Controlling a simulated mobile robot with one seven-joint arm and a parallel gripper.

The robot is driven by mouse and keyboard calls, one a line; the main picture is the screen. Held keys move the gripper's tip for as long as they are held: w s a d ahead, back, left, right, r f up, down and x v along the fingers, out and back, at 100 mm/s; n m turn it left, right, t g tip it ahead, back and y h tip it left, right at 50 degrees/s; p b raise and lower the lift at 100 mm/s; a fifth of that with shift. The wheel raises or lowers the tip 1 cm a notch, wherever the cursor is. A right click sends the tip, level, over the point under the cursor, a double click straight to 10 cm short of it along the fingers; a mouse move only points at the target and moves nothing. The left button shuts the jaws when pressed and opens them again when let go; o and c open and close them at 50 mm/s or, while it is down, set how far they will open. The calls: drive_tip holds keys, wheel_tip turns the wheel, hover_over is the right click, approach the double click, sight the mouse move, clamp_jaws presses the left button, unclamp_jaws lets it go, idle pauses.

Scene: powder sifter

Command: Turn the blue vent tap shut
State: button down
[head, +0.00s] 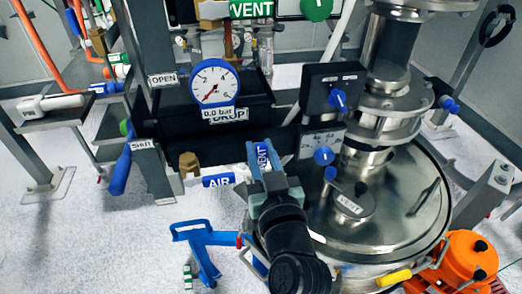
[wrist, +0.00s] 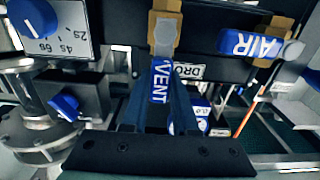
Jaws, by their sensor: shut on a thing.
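The blue vent tap is a lever handle lettered VENT (head: 263,156) in white. In the head view it sits right of the blue AIR handle (head: 218,181) and lies crosswise to it. My gripper (head: 268,172) is shut on the vent handle from the front. In the wrist view the vent handle (wrist: 160,82) runs down from its grey hub and brass fitting (wrist: 165,35), between my two fingers (wrist: 158,100). The AIR handle (wrist: 254,45) shows there at upper right, lying sideways. My gripper hides part of the vent handle in the head view.
A round gauge (head: 214,84) above the taps is labelled 0.0 bar. White floor is open at left.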

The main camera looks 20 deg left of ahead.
drive_tip(key=shift+d, duration=0.1)
drive_tip(key=w+d+f+m, duration=0.1)
drive_tip(key=d+f+m, duration=0.1)
drive_tip(key=m, duration=0.7)
drive_tip(key=w+d+f+m+b, duration=0.1)
drive_tip(key=w+d+f+m, duration=0.1)
drive_tip(key=m, duration=0.7)
drive_tip(key=shift+d+f, duration=0.15)
drive_tip(key=shift+f, duration=0.6)
drive_tip(key=c, duration=0.7)
unclamp_jaws()
drive_tip(key=shift+s, duration=0.1)
